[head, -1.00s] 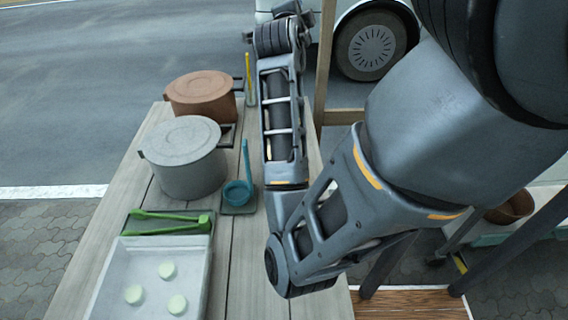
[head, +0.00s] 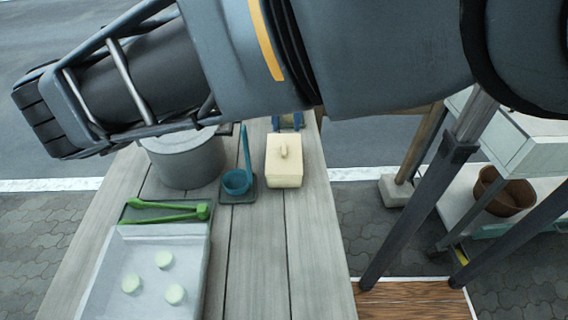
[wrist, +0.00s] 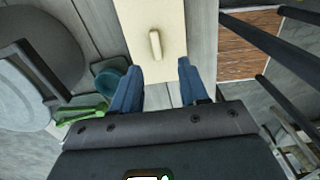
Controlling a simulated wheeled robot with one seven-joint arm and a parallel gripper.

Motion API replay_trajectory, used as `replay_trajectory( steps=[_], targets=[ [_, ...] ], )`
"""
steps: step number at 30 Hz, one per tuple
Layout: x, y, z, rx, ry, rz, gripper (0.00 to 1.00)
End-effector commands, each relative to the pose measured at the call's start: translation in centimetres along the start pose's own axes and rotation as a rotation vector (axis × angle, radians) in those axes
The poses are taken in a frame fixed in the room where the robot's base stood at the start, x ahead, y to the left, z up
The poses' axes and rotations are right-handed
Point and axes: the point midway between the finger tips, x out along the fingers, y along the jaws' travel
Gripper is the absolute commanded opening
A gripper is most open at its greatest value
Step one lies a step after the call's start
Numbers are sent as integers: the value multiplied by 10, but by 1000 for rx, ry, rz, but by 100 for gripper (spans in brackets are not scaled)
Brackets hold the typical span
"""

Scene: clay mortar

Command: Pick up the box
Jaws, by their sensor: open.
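The box (head: 284,174) is cream, with a small raised handle on its lid. It stands on the wooden table, right of the teal ladle. In the wrist view the box (wrist: 134,22) is at the top centre, its handle just beyond my fingertips. My gripper (wrist: 157,66) is open, with two blue fingers apart and nothing seen held between them. In the head view only blue finger parts of it show just behind the box; my arm hides the rest. I cannot tell whether the fingers touch the box.
Left of the box are a teal ladle (head: 237,182) on a small stand and a grey lidded pot (head: 188,160). A tray (head: 137,250) with pale round pieces and green tongs (head: 165,212) lies nearer. The table (head: 262,270) is clear in front of the box.

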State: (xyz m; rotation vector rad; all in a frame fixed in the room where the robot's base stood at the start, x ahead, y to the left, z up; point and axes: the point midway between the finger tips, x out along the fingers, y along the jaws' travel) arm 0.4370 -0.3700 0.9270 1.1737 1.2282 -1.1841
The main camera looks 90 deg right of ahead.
Motion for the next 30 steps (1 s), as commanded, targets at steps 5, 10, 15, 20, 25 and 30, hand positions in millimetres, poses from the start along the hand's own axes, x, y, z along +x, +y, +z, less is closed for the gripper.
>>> replay_trajectory(
  steps=[5, 10, 15, 20, 25, 30],
  targets=[
    [17, 2, -2, 5, 10, 6, 44],
    [33, 3, -2, 3, 9, 5, 44],
    [57, 6, -1, 2, 8, 3, 44],
    [74, 5, 0, 2, 6, 4, 44],
    [77, 5, 0, 4, 4, 4, 44],
    [77, 5, 0, 4, 4, 4, 37]
  ],
)
